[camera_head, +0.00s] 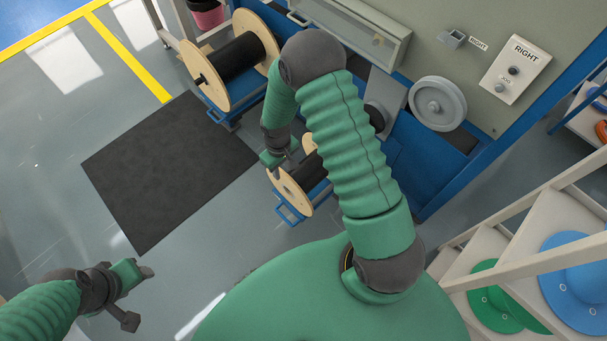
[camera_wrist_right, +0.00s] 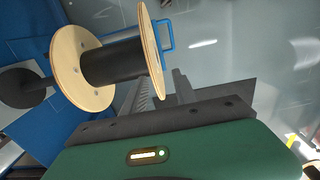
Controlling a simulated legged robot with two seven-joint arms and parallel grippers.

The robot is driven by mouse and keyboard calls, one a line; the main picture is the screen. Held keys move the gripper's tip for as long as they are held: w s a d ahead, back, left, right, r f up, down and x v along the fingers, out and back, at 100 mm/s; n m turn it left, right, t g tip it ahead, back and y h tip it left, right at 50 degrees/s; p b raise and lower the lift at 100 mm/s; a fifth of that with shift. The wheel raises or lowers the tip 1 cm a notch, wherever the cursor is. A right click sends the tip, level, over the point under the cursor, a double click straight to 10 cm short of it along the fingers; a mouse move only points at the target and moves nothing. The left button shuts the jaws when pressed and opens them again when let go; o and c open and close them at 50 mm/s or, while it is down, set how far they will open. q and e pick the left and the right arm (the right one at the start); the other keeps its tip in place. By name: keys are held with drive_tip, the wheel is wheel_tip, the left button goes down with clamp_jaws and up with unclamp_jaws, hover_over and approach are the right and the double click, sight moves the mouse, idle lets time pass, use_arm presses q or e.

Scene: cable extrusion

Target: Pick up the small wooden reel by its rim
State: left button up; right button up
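The small wooden reel (camera_head: 290,197) has pale round flanges and a black wound core. It sits low at the blue machine in the head view, partly hidden by my right arm. In the right wrist view, the reel (camera_wrist_right: 80,67) shows both flanges. My right gripper (camera_head: 281,166) is at the reel's upper edge. In the right wrist view its fingers (camera_wrist_right: 163,92) are apart, with the lower edge of the nearer flange appearing between them. Contact cannot be told. My left gripper (camera_head: 148,271) is over the floor at lower left, away from the reel; its finger gap is unclear.
A larger wooden reel (camera_head: 225,65) of black cable stands on a blue stand behind. A dark mat (camera_head: 165,165) lies on the floor to the left. A grey wheel (camera_head: 438,104) is on the machine. Shelves with coloured spools (camera_head: 575,270) stand at right.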

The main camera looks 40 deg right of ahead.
sight(288, 180)
drive_tip(key=f, duration=0.3)
drive_tip(key=d+f+b, duration=0.1)
drive_tip(key=f, duration=0.6)
drive_tip(key=shift+s+d, duration=0.2)
drive_tip(key=shift+d, duration=0.15)
drive_tip(key=shift+w+a, duration=0.1)
drive_tip(key=shift+r, duration=0.1)
drive_tip(key=shift+c, duration=0.3)
clamp_jaws()
